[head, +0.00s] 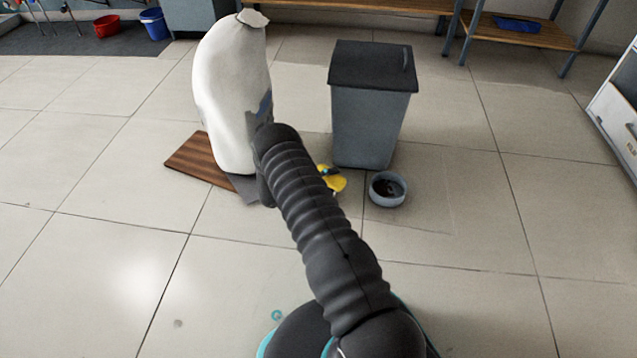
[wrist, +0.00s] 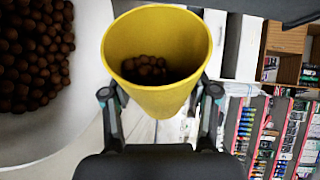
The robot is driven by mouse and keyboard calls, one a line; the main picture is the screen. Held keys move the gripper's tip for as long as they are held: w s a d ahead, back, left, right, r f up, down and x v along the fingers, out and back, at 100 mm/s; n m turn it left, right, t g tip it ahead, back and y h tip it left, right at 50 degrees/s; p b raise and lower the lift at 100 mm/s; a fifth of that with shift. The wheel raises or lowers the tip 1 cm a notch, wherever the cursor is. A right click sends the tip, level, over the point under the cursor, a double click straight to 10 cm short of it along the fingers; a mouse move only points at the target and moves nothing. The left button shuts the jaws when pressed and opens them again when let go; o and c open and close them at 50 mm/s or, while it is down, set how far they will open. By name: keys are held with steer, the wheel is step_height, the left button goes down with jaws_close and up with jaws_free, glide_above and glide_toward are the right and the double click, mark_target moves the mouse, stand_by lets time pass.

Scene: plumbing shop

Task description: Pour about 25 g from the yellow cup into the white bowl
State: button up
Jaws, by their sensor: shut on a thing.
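The yellow cup (wrist: 155,98) is between the two fingers of my gripper (wrist: 160,93), which is shut on it. In the wrist view I look into its mouth, and several round brown pellets lie inside. The white bowl (wrist: 95,75) fills the left side of that view, with many brown pellets in it. In the head view the bowl (head: 388,201) stands on the floor with dark contents. The yellow cup (head: 338,184) shows just left of it, apart from it and partly hidden by my arm. My gripper is mostly hidden there. I see no pellets falling.
A grey lidded bin (head: 367,125) stands right behind the bowl. A tall white sack (head: 228,85) stands left of my arm, by a brown wooden board (head: 195,160). Red (head: 107,24) and blue (head: 154,23) buckets are far back. The tiled floor right of the bowl is clear.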

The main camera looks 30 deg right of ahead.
steer(key=shift+w+a+f+n+h, duration=0.15)
steer(key=shift+f+n+h, duration=0.15)
steer(key=shift+n, duration=0.3)
stand_by(1.3)
steer(key=shift+w+a+r+n+g+h, duration=0.1)
steer(key=shift+w+r+n+g+h, duration=0.25)
steer(key=shift+n, duration=0.35)
stand_by(2.3)
